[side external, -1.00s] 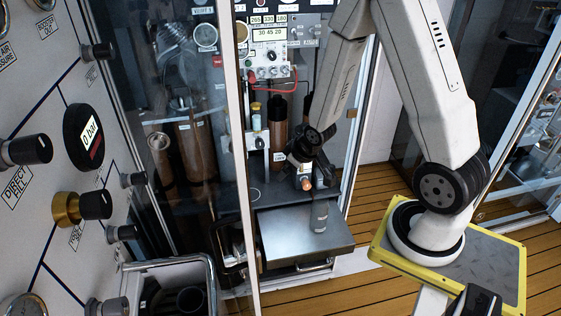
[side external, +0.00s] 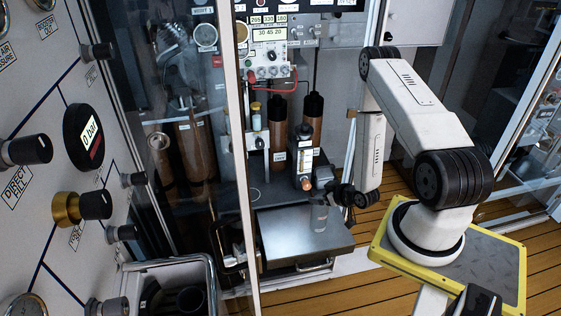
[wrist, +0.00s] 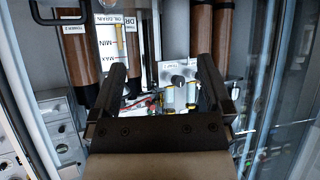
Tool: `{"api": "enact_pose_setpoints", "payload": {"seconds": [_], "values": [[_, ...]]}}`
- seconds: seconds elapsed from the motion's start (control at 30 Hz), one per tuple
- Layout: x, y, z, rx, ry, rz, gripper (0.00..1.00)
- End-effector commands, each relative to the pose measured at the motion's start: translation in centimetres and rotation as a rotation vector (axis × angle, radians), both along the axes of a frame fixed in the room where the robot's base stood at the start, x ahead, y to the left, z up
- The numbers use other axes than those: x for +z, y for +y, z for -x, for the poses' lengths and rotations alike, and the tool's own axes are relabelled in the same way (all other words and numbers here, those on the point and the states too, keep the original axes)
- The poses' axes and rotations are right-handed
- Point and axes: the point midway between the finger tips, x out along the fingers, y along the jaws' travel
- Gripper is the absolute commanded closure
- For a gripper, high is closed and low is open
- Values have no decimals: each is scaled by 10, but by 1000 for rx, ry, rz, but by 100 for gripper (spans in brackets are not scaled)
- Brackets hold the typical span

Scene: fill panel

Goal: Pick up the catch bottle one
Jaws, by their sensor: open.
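A small grey bottle (side external: 319,217) stands upright on the metal tray (side external: 285,240) in the side view. I take it to be the catch bottle; no number on it is readable. My gripper (side external: 322,183) is open and close to the bottle's upper end, partly covering it. I cannot tell whether they touch. In the wrist view my gripper (wrist: 162,66) has its jaws wide apart. Small vials with yellow parts (wrist: 191,92) show between the jaws farther off, but no bottle is clearly held there.
An upright column with an orange-brown lower part (side external: 305,165) stands just behind the gripper. Brown cylinders (side external: 312,118) and a control box with a red hose (side external: 268,58) are farther back. A glass panel edge (side external: 240,150) bounds the left; the tray's front is clear.

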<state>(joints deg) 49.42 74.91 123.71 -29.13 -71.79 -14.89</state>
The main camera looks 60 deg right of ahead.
Motion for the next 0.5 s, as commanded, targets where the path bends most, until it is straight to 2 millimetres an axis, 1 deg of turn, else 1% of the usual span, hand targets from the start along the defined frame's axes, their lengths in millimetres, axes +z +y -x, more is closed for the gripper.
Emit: {"api": "enact_pose_setpoints", "payload": {"seconds": [0.03,0.23,0.33,0.5], "values": [[-8,0,9,-21,-22,-6,0],[-26,2,35,-84,-131,-3,0],[-31,5,45,-109,-172,-1,0],[-35,7,53,-133,-209,4,0]]}}
